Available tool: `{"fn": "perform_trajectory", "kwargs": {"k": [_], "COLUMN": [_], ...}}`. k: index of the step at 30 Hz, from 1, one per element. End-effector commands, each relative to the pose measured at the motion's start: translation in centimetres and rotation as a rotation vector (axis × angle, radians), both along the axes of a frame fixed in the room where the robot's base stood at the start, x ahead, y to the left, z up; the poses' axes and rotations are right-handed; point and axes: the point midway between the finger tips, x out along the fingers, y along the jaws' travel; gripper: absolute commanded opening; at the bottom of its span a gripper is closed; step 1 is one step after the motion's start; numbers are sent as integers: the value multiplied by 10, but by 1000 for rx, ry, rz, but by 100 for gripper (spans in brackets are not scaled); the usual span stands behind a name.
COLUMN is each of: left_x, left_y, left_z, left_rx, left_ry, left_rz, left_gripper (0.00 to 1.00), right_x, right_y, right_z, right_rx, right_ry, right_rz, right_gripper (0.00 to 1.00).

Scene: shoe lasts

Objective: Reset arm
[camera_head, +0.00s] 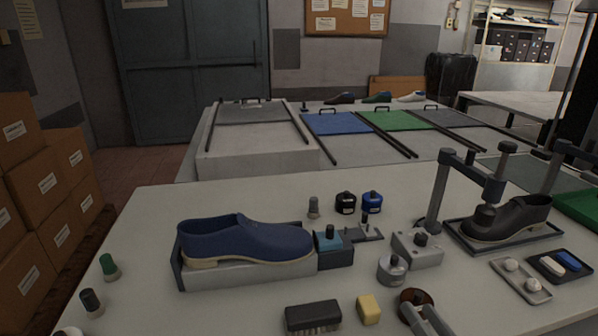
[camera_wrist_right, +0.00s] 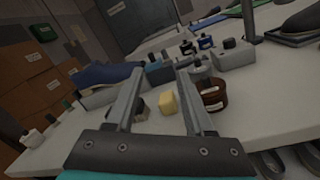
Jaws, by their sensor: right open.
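My right gripper (camera_head: 420,312) shows at the bottom edge of the head view, in front of a brown round jar (camera_head: 410,295). In the right wrist view its two fingers (camera_wrist_right: 156,78) are spread apart with nothing held between them. A yellow block (camera_wrist_right: 168,103) shows between the fingers in that view, beyond the gripper and on the table. The brown jar (camera_wrist_right: 212,93) is beside the right finger there. My left gripper is not in view. A blue shoe (camera_head: 245,240) rests on a grey stand, and a dark shoe (camera_head: 505,220) sits under a press on a tray.
A dark brush (camera_head: 313,317) and the yellow block (camera_head: 369,309) lie near the front of the table. Small bottles (camera_head: 346,202), a grey clamp block (camera_head: 417,248) and small trays (camera_head: 521,280) stand around. Cardboard boxes (camera_head: 40,190) are stacked at the left.

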Motion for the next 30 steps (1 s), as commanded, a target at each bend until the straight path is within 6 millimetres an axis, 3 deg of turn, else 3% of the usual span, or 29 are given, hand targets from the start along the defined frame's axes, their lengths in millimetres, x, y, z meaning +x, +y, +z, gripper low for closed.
{"fn": "perform_trajectory", "kwargs": {"k": [1,4,9,14,21,30], "left_x": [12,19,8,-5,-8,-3], "left_y": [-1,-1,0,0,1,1], "left_z": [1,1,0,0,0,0], "left_rx": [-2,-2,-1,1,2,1], "left_ry": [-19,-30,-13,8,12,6], "left_rz": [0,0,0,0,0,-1], "left_gripper": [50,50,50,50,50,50], "right_x": [2,5,-2,-23,-77,-143], "right_y": [-8,-26,-55,-62,-33,22], "right_z": [0,-4,-32,-72,-129,-157], "right_rx": [98,334,814,1238,1763,2074], "right_ry": [30,105,260,413,647,864], "right_rz": [-54,-180,-433,-679,-1080,-1525], "right_gripper": [53,53,53,53,53,53]}}
